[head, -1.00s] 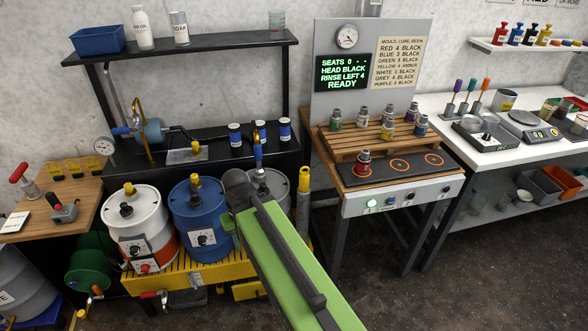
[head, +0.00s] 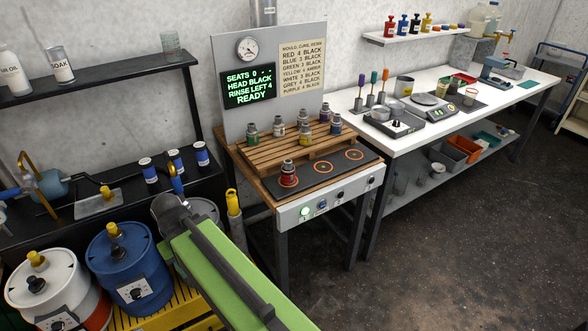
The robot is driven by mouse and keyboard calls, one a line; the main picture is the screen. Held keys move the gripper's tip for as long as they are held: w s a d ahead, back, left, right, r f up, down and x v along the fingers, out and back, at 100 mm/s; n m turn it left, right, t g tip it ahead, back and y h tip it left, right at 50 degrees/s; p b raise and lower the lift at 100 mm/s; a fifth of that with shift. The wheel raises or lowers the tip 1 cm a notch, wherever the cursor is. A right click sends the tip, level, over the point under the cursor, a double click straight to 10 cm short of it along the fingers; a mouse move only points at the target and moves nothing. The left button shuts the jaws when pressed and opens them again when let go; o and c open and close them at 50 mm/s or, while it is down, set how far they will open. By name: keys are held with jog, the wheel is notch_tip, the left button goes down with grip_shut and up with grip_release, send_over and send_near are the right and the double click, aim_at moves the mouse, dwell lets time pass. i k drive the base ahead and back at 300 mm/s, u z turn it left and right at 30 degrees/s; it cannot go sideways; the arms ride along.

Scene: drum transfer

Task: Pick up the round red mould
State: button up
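The round red mould (head: 288,175) stands upright on the dark seat plate (head: 335,171), over its leftmost orange ring. It has a grey top. The middle and right rings of the plate are bare. My green arm (head: 222,268) reaches up from the bottom of the head view, and its dark far end (head: 168,208) is left of the mould and apart from it. My gripper's fingers do not show, so I cannot see whether they are open or shut.
A wooden pallet (head: 262,156) behind the plate holds several other moulds, including a green one (head: 252,133) and a purple one (head: 336,124). A display board (head: 248,86) stands behind. Drums, including a blue one (head: 128,268), stand lower left. Floor (head: 430,250) is open at right.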

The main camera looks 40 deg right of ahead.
aim_at(288, 170)
jog(key=z, duration=0.15)
jog(key=i, duration=0.85)
jog(key=u, duration=0.35)
